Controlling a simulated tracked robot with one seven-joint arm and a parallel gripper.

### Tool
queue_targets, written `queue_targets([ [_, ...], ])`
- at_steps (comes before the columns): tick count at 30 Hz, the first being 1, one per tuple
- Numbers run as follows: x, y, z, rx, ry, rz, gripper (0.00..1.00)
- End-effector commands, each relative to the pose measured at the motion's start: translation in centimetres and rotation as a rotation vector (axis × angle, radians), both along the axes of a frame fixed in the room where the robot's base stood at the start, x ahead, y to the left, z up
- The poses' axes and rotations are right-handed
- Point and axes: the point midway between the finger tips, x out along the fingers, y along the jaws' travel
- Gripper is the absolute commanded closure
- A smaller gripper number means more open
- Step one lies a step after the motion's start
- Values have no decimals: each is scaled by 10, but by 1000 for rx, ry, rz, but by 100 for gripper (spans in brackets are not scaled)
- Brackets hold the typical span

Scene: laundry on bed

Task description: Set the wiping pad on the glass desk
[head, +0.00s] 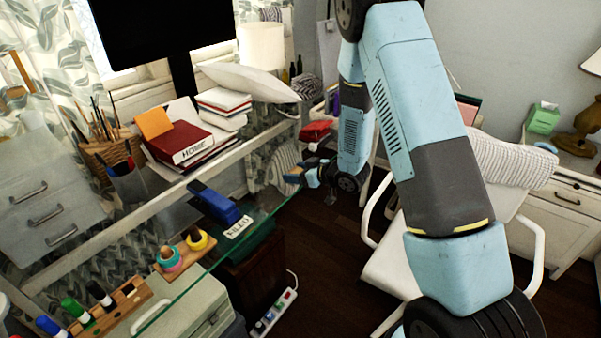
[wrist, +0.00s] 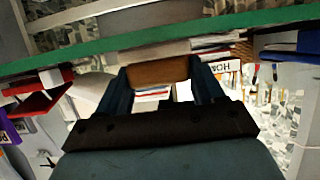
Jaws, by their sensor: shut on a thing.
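My gripper (head: 303,175) is shut on the wiping pad, just off the right end of the glass desk in the head view. The pad shows as a brown block (wrist: 157,72) between both fingers in the wrist view, and is very small in the head view. The glass desk (head: 172,268) has a clear top with a green edge; that edge (wrist: 120,48) crosses the upper part of the wrist view. The pad does not appear to touch the desk.
On the desk are a blue object (head: 213,204), a lettered card (head: 238,227), a wooden holder with two round items (head: 186,256), a marker rack (head: 115,307) and red books (head: 180,141). A white chair (head: 400,275) stands right of the desk. Some glass near the front edge is bare.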

Motion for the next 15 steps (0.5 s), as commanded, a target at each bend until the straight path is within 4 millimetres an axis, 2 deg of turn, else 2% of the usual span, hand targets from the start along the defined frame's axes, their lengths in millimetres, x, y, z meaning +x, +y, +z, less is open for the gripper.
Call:
queue_targets([
  [1,0,0,0,0,0,-1,30],
  [8,1,-2,0,0,0,-3,8],
  [15,1,-3,0,0,0,-4,7],
])
